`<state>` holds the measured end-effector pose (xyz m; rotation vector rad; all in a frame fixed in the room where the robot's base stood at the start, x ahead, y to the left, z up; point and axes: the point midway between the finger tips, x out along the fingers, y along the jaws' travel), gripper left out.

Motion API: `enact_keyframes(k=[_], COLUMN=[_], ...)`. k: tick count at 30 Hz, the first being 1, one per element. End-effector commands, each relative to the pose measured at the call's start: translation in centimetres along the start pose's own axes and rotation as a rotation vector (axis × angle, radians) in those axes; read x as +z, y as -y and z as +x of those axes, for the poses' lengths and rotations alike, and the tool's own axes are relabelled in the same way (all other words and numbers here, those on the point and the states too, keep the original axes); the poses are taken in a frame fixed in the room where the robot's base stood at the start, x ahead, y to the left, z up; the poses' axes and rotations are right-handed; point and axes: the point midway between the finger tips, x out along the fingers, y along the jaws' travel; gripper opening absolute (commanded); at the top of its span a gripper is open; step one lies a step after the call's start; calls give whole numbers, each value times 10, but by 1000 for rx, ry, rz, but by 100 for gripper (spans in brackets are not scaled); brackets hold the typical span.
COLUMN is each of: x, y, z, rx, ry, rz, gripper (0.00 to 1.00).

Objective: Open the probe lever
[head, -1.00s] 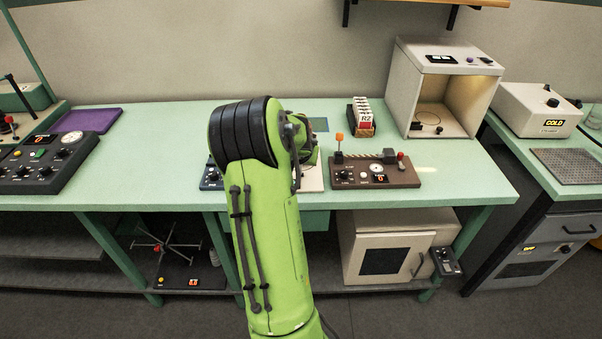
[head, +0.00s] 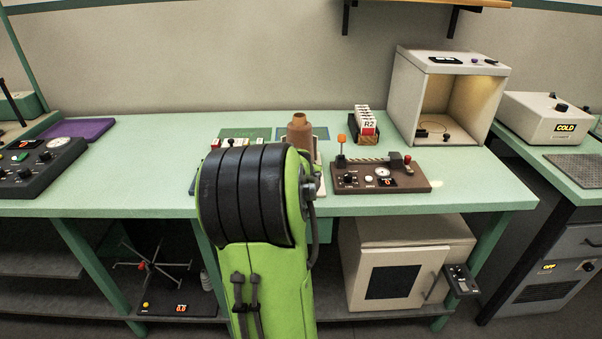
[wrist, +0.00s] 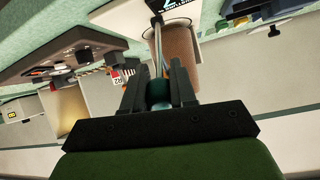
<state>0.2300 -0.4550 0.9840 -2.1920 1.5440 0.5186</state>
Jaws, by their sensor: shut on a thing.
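My gripper (wrist: 159,70) shows in the wrist view, its two dark fingers closed on a teal round knob (wrist: 158,91). A thin grey rod (wrist: 158,48) runs from near the knob toward the top of the picture; the knob and rod look like the probe lever. A brown cylinder (wrist: 181,45) stands right beside the rod. It also shows in the head view (head: 300,132), upright on the bench just beyond my arm. In the head view my arm hides the gripper, the knob and most of the lever's base.
A brown control box (head: 390,174) with an orange-topped post stands to the right on the green bench (head: 140,150). Behind it are a rack of cards (head: 366,124) and an open beige cabinet (head: 452,60). A dark control box (head: 35,163) is at left.

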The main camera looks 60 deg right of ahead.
Motion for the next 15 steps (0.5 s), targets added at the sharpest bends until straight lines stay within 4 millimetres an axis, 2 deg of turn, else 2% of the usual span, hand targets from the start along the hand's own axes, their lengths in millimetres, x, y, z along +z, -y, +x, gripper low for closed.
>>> enact_keyframes(k=[1, 9, 10, 13, 15], x=[8, 9, 9, 8, 7], y=[0, 0, 0, 0, 0], z=[1, 1, 1, 1, 1], rx=[3, 3, 3, 3, 2], ry=[22, 25, 25, 22, 19], rz=[-1, -2, -2, -2, -1], gripper=[0, 0, 31, 46, 48])
